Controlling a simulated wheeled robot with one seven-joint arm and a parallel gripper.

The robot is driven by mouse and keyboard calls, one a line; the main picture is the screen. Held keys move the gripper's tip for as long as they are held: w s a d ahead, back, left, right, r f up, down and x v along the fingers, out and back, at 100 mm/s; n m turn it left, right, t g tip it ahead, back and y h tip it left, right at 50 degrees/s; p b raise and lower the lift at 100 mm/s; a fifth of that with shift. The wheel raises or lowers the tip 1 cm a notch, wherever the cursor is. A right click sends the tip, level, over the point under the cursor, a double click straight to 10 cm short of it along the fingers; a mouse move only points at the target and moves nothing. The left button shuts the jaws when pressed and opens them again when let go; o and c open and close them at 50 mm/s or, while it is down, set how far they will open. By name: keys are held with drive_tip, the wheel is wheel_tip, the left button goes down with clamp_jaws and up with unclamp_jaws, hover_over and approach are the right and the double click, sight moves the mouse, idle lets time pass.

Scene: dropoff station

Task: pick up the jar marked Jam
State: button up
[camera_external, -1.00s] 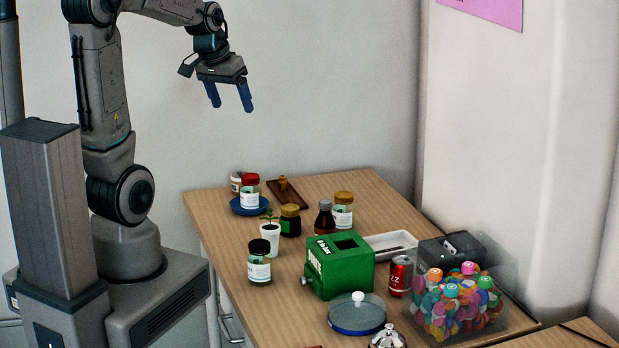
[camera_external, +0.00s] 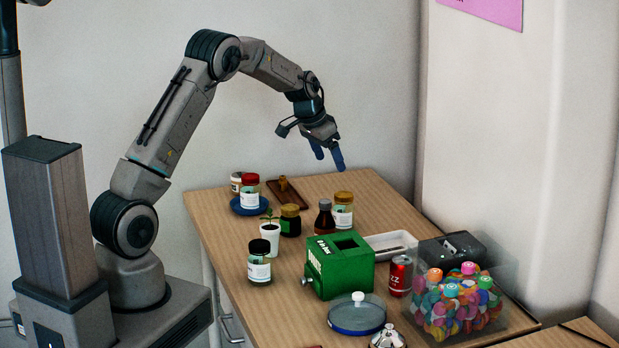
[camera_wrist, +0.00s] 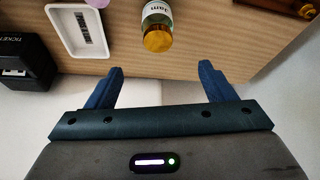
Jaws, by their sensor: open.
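The jar marked Jam (camera_wrist: 158,12) has a gold lid and a white label, and shows at the top middle of the wrist view. Its label reads upside down there. In the external view the gold-lidded jar (camera_external: 343,213) stands upright near the back of the wooden table, beside a dark brown bottle. My gripper (camera_external: 330,163) is open and empty, above the table's back part and higher than the jar. In the wrist view the blue fingers of my gripper (camera_wrist: 161,68) are spread apart, with the jar ahead of the gap between them.
A dark brown bottle (camera_external: 325,219), a dark jar (camera_external: 290,222) and a green box (camera_external: 340,272) stand close to the jar. A white tray (camera_wrist: 71,45) lies to its left in the wrist view. A wooden tray (camera_external: 300,201) and a red-lidded jar (camera_external: 249,192) stand farther left.

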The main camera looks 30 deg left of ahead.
sight(342, 195)
drive_tip(key=p+x, duration=0.1)
drive_tip(key=x, duration=0.7)
drive_tip(key=shift+d+f, duration=0.1)
drive_tip(key=shift+f, duration=0.1)
drive_tip(key=shift+s+p+x, duration=0.1)
drive_tip(key=shift+p+x, duration=0.35)
drive_tip(key=shift+x, duration=0.95)
drive_tip(key=shift+s+p+x, duration=0.15)
drive_tip(key=shift+p+x, duration=0.3)
drive_tip(key=shift+x, duration=0.9)
drive_tip(key=shift+f, duration=0.1)
drive_tip(key=c, duration=1.2)
